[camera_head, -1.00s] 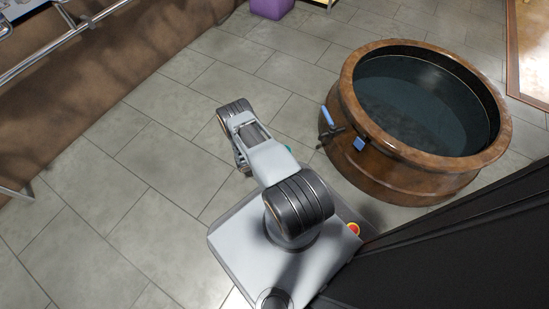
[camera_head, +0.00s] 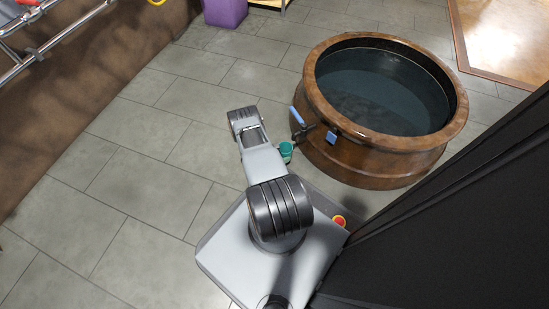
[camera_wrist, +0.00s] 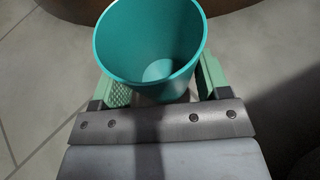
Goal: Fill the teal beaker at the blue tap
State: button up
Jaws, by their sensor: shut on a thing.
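The teal beaker (camera_wrist: 152,42) is upright in the wrist view, its mouth open toward the camera, and its inside looks empty. My gripper (camera_wrist: 162,85) is shut on it, with green finger pads on both sides. In the head view the beaker (camera_head: 286,151) shows as a small teal shape beside my arm, close to the vat's left side; the gripper is mostly hidden there. The blue tap (camera_head: 298,116), with a blue lever, is on the left side of a round copper vat (camera_head: 375,160). The beaker is below and left of the tap, apart from it in the picture.
The vat holds dark water (camera_head: 380,92). A purple box (camera_head: 225,12) stands at the back. Pipes (camera_head: 50,45) run along the brown wall at left. The tiled floor (camera_head: 120,200) at left is clear. A dark panel fills the lower right.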

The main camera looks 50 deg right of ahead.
jog(key=d, duration=0.1)
jog(key=s+d, duration=0.1)
jog(key=d, duration=0.1)
jog(key=shift+s+d+f, duration=0.25)
jog(key=shift+f, duration=0.75)
jog(key=shift+f, duration=0.25)
jog(key=o, duration=1.1)
jog(key=shift+a, duration=0.1)
jog(key=p+v, duration=0.4)
jog(key=v, duration=0.9)
jog(key=shift+a+r, duration=0.15)
jog(key=shift+a, duration=0.1)
jog(key=shift+w, duration=0.1)
